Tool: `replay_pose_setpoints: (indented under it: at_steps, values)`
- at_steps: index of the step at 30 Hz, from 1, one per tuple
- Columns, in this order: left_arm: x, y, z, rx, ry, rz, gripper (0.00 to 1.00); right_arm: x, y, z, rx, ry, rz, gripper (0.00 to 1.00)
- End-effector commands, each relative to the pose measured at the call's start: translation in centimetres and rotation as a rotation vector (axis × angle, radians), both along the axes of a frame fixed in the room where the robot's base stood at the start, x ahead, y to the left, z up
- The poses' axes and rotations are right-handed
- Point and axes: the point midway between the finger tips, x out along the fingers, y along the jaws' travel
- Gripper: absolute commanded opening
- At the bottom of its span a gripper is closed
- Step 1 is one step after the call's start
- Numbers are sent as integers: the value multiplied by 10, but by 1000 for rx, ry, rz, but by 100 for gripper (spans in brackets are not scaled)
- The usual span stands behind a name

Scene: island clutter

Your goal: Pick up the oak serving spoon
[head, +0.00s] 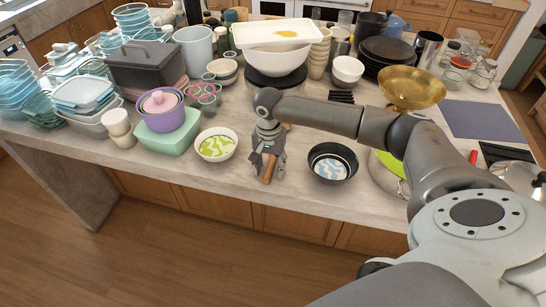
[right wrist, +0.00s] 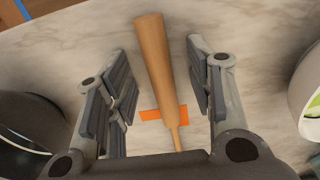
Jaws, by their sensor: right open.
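The oak serving spoon (head: 268,170) lies on the counter near its front edge, mostly hidden under my right gripper in the head view. In the right wrist view its tan wooden handle (right wrist: 155,55) runs between my fingers, thick at the far end and narrowing toward the palm; the spoon's other end is hidden. My right gripper (head: 267,168) is open and points down over it. In the right wrist view the fingers (right wrist: 160,82) stand either side of the handle, with a gap on both sides. My left gripper is not in view.
A white bowl with a green pattern (head: 216,157) stands left of the gripper, a dark bowl with a blue pattern (head: 331,179) right. An orange patch (right wrist: 150,114) shows beneath the spoon. A large white bowl (head: 275,63) and crowded kitchenware fill the counter behind.

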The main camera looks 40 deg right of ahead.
Motion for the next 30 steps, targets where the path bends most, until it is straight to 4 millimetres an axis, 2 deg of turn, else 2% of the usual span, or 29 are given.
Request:
replay_pose_setpoints:
  at_steps: [5,16,25,30]
  values:
    - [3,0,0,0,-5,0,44,0,0,-1,0,0,0,49]
    - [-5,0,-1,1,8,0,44,0,0,0,0,0,0,1]
    - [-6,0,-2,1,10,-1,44,0,0,1,-1,-1,0,0]
    - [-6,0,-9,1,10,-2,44,1,-1,12,0,-3,-1,0]
